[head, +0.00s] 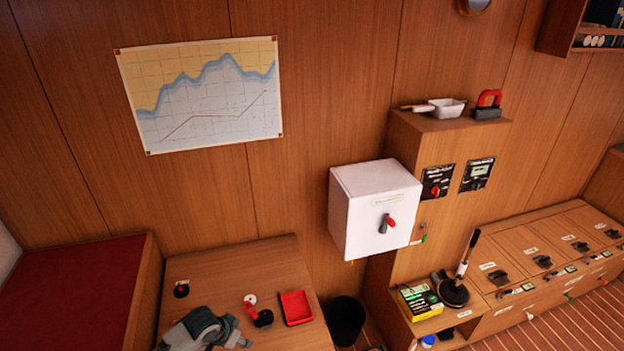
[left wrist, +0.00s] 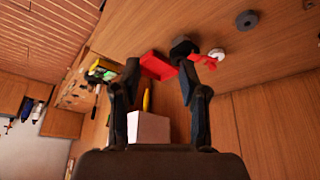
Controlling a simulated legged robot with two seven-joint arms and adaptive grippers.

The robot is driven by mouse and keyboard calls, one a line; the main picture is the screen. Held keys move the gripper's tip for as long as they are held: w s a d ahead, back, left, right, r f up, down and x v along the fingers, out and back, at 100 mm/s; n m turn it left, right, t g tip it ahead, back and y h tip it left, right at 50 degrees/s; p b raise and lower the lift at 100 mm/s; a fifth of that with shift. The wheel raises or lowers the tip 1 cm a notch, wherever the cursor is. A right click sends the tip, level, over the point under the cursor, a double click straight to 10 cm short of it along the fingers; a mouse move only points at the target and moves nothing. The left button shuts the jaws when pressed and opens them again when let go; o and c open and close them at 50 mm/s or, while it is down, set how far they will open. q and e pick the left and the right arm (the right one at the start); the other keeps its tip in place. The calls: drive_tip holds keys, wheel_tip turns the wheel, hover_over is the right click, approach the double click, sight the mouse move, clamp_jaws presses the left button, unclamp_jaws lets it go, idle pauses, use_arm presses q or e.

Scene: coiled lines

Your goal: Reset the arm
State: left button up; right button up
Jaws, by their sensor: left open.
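My left gripper (head: 228,337) shows at the bottom of the head view, low over the wooden table (head: 215,268), with its grey arm beside it. In the left wrist view its two dark fingers (left wrist: 160,72) stand apart with nothing held between them. A red tray (head: 296,307) lies on the table to the gripper's right; it also shows beyond the fingertips in the left wrist view (left wrist: 157,66). A red-and-black item (head: 262,317) and a small white item (head: 251,298) lie close to the gripper. My right gripper is not in view.
A black bin (head: 345,319) stands right of the table. A white box with a red-and-grey handle (head: 375,208) sticks out from the wall above. A red bench cushion (head: 72,292) is at left. A black round piece (head: 181,289) lies on the table. Counters with a plunger (head: 455,290) are at right.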

use_arm(q)
drive_tip(key=s+d+f+h, duration=0.1)
drive_tip(key=s+d+f, duration=0.5)
drive_tip(key=s+d, duration=0.5)
drive_tip(key=s+a+f+n+y, duration=0.2)
drive_tip(key=s+a, duration=0.4)
drive_tip(key=s, duration=0.3)
drive_tip(key=s+a+f+n+y, duration=0.1)
drive_tip(key=s+a+f+n, duration=0.15)
drive_tip(key=s+a, duration=0.45)
drive_tip(key=s+f+g, duration=0.2)
drive_tip(key=s+f, duration=0.1)
drive_tip(key=f, duration=2.3)
drive_tip(key=s+a+f, duration=0.1)
drive_tip(key=s+f, duration=1.4)
drive_tip(key=s, duration=0.2)
drive_tip(key=shift+a+g+y, duration=0.3)
drive_tip(key=shift+a+g, duration=0.1)
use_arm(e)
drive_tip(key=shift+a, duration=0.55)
